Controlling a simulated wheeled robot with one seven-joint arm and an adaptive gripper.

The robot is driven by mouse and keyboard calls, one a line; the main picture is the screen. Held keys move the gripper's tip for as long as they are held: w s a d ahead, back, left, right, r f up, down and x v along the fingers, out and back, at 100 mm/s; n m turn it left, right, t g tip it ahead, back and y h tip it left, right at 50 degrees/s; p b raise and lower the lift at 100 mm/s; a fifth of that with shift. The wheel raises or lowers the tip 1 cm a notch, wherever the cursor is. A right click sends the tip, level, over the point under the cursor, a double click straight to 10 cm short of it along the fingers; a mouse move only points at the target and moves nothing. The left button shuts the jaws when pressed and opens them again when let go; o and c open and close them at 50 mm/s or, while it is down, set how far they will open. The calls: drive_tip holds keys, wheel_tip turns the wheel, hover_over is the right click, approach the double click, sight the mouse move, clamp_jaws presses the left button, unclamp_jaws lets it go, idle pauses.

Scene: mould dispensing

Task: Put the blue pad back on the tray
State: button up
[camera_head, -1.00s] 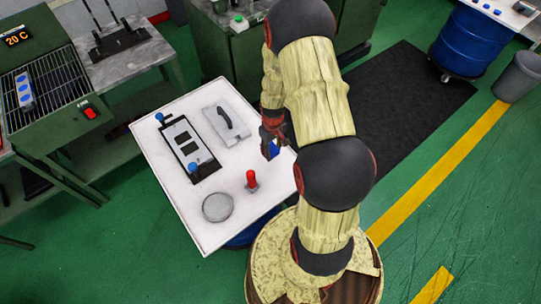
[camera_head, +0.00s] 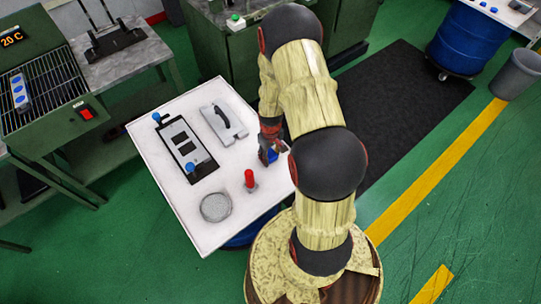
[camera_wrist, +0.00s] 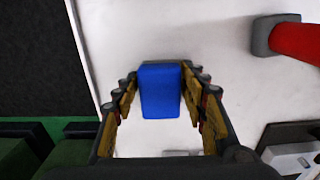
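The blue pad (camera_wrist: 160,92) is a small blue block between the fingertips of my gripper (camera_wrist: 160,75) in the wrist view. The fingers appear closed on its two sides. In the head view the pad (camera_head: 268,156) shows below my gripper (camera_head: 269,150), over the right part of the white tray (camera_head: 225,228). I cannot tell whether the pad's underside touches the tray. The tray is a square white top above a blue drum, and its surface also fills much of the wrist view (camera_wrist: 225,75).
A dark mat (camera_head: 405,105) lies on the floor beyond.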

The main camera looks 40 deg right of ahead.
drive_tip(key=shift+o, duration=1.2)
drive_tip(key=shift+r, duration=0.1)
wheel_tip(320, 180, up, 12)
drive_tip(key=p, duration=0.2)
wheel_tip(320, 180, up, 10)
drive_tip(key=t, duration=0.1)
hover_over(270, 154)
drive_tip(key=w+a, duration=0.2)
drive_tip(key=a, duration=0.1)
drive_tip(key=s+a+r+t, duration=0.1)
drive_tip(key=a+r, duration=0.3)
drive_tip(key=r, duration=0.3)
drive_tip(key=s+a+r+t, duration=0.1)
drive_tip(key=a+r, duration=0.3)
drive_tip(key=r, duration=0.2)
drive_tip(key=s+a+r+t, duration=0.2)
drive_tip(key=s+a+r, duration=0.8)
drive_tip(key=s+r, duration=0.3)
drive_tip(key=shift+s+r+n+t, duration=0.15)
drive_tip(key=shift+r+n+t, duration=0.15)
drive_tip(key=shift+r, duration=0.2)
